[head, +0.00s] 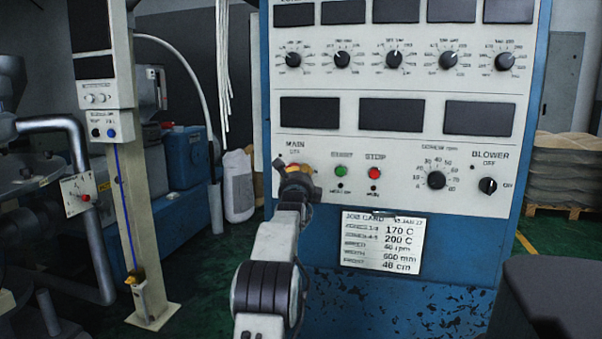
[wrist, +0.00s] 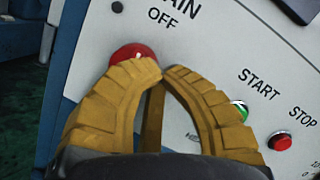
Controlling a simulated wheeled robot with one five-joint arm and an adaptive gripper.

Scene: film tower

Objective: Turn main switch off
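The main switch is a round red knob (wrist: 132,53) below the words MAIN and OFF on the white panel. In the wrist view the tip of my left yellow finger covers its lower part. My gripper (wrist: 164,71) has its two fingertips together, over the lower right edge of the knob, with nothing visible held between them. Whether they touch the knob I cannot tell. In the head view my gripper (head: 296,169) is in front of the switch and hides most of it. The knob's exact turn position is unclear.
To the right are the green START button (head: 341,171), the red STOP button (head: 374,173), the screw speed dial (head: 436,180) and the blower switch (head: 488,185). A job card (head: 381,242) hangs below. A beige post (head: 139,200) stands to the left.

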